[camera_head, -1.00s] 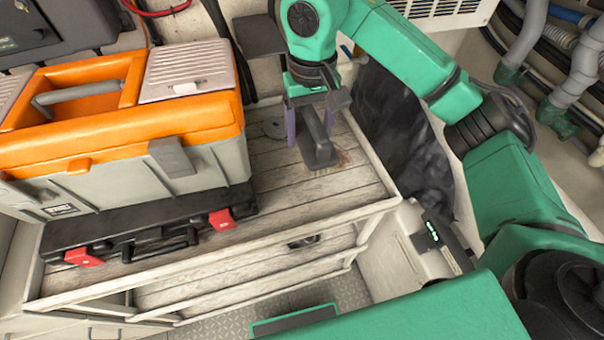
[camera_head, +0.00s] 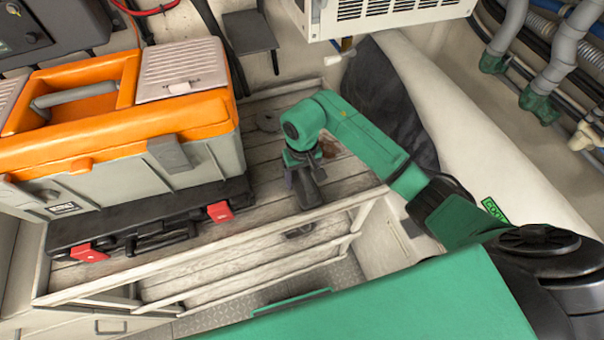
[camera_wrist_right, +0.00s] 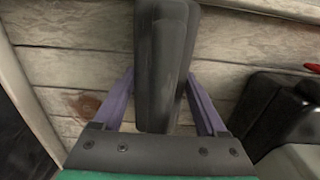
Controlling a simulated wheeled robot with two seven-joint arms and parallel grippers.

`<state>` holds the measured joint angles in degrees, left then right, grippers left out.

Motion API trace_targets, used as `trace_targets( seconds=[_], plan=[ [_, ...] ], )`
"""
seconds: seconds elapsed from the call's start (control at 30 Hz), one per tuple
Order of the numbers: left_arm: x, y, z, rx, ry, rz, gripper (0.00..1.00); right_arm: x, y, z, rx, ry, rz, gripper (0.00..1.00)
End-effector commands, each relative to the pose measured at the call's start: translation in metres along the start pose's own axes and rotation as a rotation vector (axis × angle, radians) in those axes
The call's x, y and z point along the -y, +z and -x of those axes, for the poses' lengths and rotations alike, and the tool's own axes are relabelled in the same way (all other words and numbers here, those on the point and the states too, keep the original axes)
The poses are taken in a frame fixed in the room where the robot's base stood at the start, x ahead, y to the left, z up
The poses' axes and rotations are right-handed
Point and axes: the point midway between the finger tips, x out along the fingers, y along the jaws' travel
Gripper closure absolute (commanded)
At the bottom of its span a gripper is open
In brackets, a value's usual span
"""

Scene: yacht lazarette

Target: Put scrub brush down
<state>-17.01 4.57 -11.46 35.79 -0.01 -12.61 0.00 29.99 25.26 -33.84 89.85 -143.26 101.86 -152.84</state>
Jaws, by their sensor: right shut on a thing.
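The scrub brush (camera_head: 308,194) is a dark grey block-shaped tool with a long handle. My right gripper (camera_head: 303,178) is shut on it near the front rail of the slatted wooden shelf (camera_head: 350,172). In the right wrist view, the brush handle (camera_wrist_right: 165,60) runs between the purple fingers of my right gripper (camera_wrist_right: 160,82), over the pale planks. The bristles are hidden, and I cannot tell whether the brush touches the planks. My left gripper is not in view.
An orange and grey toolbox (camera_head: 120,125) stands on a black case (camera_head: 150,215) with red latches, left of the brush. Bare planks lie right of the gripper, bounded by the front rail (camera_head: 230,238).

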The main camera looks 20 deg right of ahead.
Motion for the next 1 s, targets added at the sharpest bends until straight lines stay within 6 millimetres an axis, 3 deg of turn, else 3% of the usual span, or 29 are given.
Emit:
trace_targets(
  seconds=[0.2, 0.23, 0.3, 0.6, 0.67, 0.77, 1.0],
  plan=[
    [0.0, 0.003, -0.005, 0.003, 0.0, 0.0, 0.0, 0.0, -0.001, -0.003, -0.002, 0.0, 0.0, 1.0],
    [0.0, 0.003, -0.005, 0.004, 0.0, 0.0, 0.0, 0.0, -0.001, -0.003, -0.002, 0.001, 0.0, 0.22],
    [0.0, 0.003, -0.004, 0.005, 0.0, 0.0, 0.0, 0.0, -0.001, -0.002, -0.001, 0.0, 0.0, 0.0],
    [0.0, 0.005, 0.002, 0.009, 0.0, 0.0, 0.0, 0.0, 0.0, 0.003, 0.0, -0.001, 0.0, 0.0],
    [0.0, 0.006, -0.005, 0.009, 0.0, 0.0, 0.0, 0.0, -0.002, 0.006, -0.005, 0.0, 0.0, 0.0],
    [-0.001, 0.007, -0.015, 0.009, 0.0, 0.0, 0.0, -0.001, -0.002, 0.021, -0.007, 0.003, 0.002, 0.0],
    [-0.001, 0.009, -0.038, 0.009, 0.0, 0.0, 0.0, -0.001, -0.002, 0.088, -0.009, 0.003, 0.001, 0.0]
  ],
)
